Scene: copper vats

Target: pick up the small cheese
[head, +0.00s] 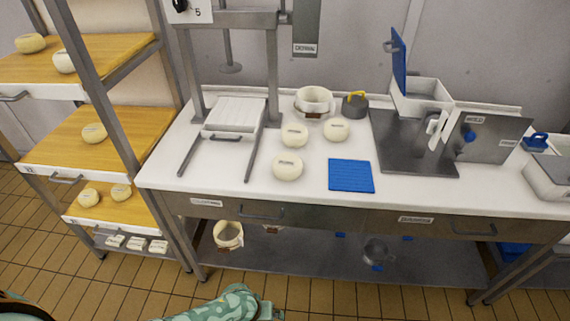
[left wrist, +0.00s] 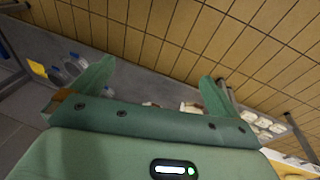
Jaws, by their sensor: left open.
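Three pale round cheeses sit on the white worktop in the head view: one at the back left (head: 294,134), one at the back right (head: 336,130) and one in front (head: 288,167). The front one looks largest; the two behind look smaller and similar. My left gripper (head: 265,311) is at the bottom edge of the head view, low in front of the table and well away from these cheeses. In the left wrist view its green fingers (left wrist: 158,82) are spread with nothing between them. My right gripper is not in view.
A blue mat (head: 351,176) lies right of the front cheese. A white mould (head: 314,101) and a dark weight with yellow handle (head: 355,106) stand behind. A press frame (head: 273,70) stands left. Wooden shelves (head: 75,140) at left hold more cheeses.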

